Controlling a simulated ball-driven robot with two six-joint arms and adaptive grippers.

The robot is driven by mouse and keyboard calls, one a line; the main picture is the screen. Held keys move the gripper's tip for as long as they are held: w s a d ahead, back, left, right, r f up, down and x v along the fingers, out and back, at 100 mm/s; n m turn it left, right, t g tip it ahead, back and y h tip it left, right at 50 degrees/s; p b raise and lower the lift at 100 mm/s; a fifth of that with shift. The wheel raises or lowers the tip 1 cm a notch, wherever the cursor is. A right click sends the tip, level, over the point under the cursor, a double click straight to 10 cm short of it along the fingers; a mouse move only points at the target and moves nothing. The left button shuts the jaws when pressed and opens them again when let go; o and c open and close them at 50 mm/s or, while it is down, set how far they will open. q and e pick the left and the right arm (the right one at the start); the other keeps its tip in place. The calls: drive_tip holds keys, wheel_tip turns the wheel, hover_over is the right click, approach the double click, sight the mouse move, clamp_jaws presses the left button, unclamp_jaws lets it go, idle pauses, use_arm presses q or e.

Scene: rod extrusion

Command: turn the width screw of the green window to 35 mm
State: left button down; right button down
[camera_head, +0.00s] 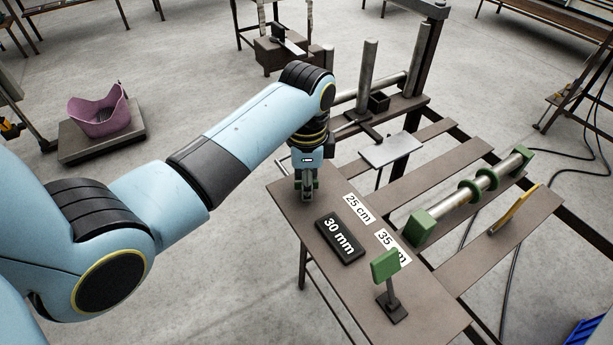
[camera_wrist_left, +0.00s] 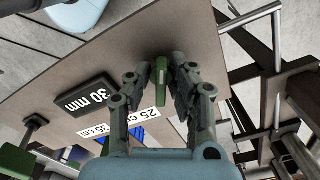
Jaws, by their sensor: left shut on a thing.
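My left gripper (camera_head: 307,196) points down at the left end of the brown table (camera_head: 290,205). In the left wrist view its fingers (camera_wrist_left: 160,85) are closed around a small upright green piece (camera_wrist_left: 161,72), which looks like the width screw's handle. The piece's lower part and mount are hard to make out. A black display (camera_head: 340,238) beside the gripper reads 30 mm, also in the left wrist view (camera_wrist_left: 86,95). A green plate (camera_head: 385,265) stands on a short post at the front. I cannot tell which part is the green window. My right gripper is not in view.
White cards (camera_head: 358,208) lie near the display; one reads 25 cm, another 35 cm. A metal rod with green blocks (camera_head: 424,226) lies to the right, beside a yellow strip (camera_head: 514,210). A grey plate (camera_head: 390,150) and upright metal posts (camera_head: 367,75) stand behind. A pink bin (camera_head: 100,112) is at left.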

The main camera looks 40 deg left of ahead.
use_arm(q)
drive_tip(key=shift+w+a+r, duration=0.1)
drive_tip(key=shift+w, duration=0.05)
drive_tip(key=shift+m, duration=1.2)
drive_tip(key=shift+m, duration=1)
drive_tip(key=shift+m, duration=1)
